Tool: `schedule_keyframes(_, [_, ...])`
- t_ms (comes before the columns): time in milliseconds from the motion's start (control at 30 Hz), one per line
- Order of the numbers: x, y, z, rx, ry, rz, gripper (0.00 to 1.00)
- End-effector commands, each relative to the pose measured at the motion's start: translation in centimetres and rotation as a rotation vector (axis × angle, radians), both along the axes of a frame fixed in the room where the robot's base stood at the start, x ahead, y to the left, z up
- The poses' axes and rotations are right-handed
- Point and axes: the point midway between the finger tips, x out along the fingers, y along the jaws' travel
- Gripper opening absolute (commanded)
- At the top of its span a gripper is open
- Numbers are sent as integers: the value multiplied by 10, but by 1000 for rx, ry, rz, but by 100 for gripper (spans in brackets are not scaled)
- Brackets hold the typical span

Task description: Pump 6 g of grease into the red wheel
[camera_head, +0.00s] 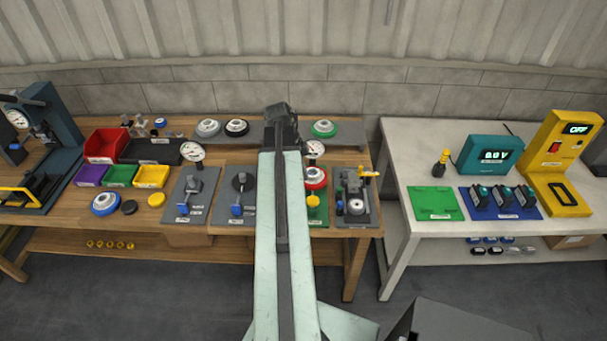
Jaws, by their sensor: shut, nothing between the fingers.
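The red wheel (316,184), a red ring with a pale centre, sits on the wooden bench just right of my arm. My arm hides its left side. A round white dial gauge (315,148) stands directly behind it, and part of a green mat (318,216) shows in front. A dark plate (341,218) to the right carries a metal fixture with a yellow handle (369,173); I cannot tell whether it is the grease pump. My gripper (281,112) is raised over the back of the wooden bench, left of the wheel, shut and apart from it.
Two grey plates with levers (188,185) and a second dial gauge (192,151) lie left of my arm. Coloured bins (106,143) stand further left. A grey back shelf (265,132) holds several wheels. A white table (425,180) with electrical devices stands right, across a narrow gap.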

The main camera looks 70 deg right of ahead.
Motion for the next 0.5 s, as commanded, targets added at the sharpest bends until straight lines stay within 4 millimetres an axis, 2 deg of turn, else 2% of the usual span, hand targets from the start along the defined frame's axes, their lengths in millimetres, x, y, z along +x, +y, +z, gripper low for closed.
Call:
schedule_keyframes(200, [-1,-1,31,4,0,-1,0])
schedule_keyframes(500, [0,-1,25,5,0,1,0])
